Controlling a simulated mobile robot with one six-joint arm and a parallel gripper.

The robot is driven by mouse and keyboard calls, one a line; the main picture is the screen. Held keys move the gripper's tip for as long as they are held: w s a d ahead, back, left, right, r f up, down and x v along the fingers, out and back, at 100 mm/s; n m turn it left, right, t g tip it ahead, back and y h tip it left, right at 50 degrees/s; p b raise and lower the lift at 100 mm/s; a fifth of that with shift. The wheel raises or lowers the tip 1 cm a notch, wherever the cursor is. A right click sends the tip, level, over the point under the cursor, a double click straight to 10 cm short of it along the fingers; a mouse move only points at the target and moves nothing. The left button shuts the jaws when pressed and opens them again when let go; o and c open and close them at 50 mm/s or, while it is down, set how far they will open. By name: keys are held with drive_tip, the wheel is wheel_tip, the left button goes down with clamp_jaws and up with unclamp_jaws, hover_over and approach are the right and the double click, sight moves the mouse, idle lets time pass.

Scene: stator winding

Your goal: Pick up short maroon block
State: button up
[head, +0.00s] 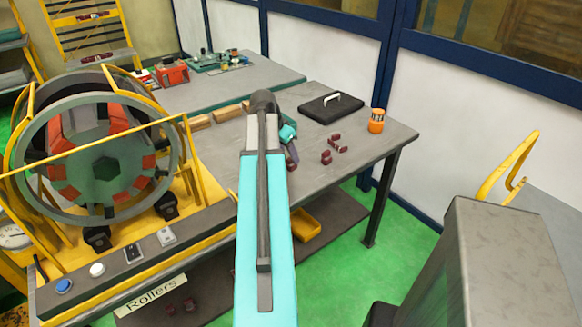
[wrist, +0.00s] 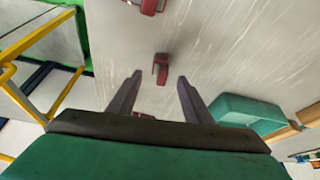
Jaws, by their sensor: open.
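In the wrist view, a small maroon block (wrist: 160,68) lies on the grey table, between and just beyond the fingertips of my gripper (wrist: 158,82). My gripper is open with nothing between its fingers. Another maroon piece (wrist: 148,5) is cut off by the top edge, and a sliver of maroon shows by the gripper's base. In the head view, a maroon piece (head: 326,157) and a longer-looking one (head: 337,143) lie on the table's right part. Which piece is shortest is hard to tell.
A teal box (wrist: 250,112) sits right of my gripper in the wrist view. A large stator in a yellow frame (head: 190,160) stands left.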

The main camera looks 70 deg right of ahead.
sight(290, 159)
drive_tip(key=shift+f, duration=0.15)
drive_tip(key=shift+p+x, duration=0.9)
drive_tip(key=shift+x, duration=1.55)
clamp_jaws()
